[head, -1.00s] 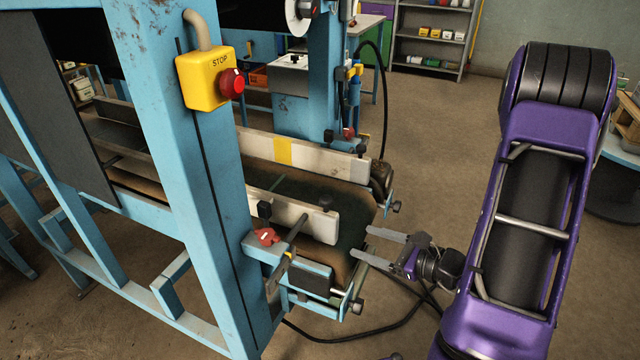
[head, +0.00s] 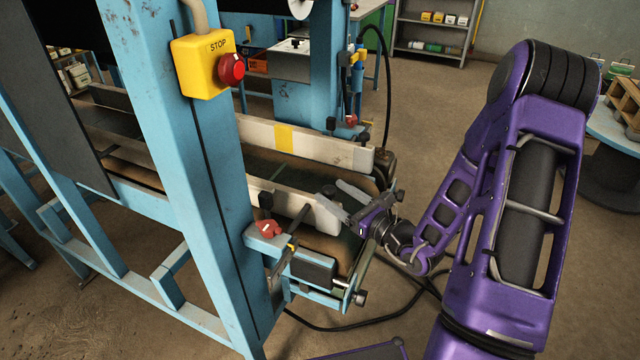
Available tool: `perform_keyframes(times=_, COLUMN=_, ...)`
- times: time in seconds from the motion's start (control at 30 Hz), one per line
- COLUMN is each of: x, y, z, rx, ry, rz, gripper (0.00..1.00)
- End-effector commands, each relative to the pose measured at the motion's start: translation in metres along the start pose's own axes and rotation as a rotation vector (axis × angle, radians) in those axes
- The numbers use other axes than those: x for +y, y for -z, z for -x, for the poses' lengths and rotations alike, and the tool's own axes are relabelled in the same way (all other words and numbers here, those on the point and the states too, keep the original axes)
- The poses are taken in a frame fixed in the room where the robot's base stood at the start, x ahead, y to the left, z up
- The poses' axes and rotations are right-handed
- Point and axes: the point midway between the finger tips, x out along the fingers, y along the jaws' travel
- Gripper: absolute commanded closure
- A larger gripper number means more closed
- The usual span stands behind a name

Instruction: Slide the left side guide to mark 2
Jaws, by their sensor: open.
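The near white side guide (head: 283,201), which I take as the left one, runs along the near side of the dark belt (head: 335,243). Black knobs stand on it, one (head: 265,200) toward the post. A rod joins it to a bracket with a red clamp lever (head: 268,230). A bar with a small yellow pointer (head: 291,246) sits below; its marks are too small to read. My gripper (head: 331,190) is open over the belt's front end, fingertips by the guide's front end and its front knob. Whether they touch it, I cannot tell.
The far white guide (head: 320,147) with a yellow band stands across the belt. A blue post (head: 190,180) carries a yellow STOP box (head: 205,66) with a red button. A black cable (head: 350,326) lies on the floor.

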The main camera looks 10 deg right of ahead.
Motion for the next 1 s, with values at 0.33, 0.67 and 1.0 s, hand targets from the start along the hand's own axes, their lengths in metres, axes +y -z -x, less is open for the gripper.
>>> perform_keyframes(times=0.33, x=0.0, y=0.001, z=-0.049, rx=0.001, ry=0.0, rz=0.0, gripper=0.3)
perform_keyframes(times=0.67, x=0.0, y=0.001, z=-0.053, rx=0.001, ry=0.0, rz=0.0, gripper=0.3)
perform_keyframes(times=1.0, x=0.0, y=0.001, z=-0.053, rx=0.001, ry=0.0, rz=0.0, gripper=0.85)
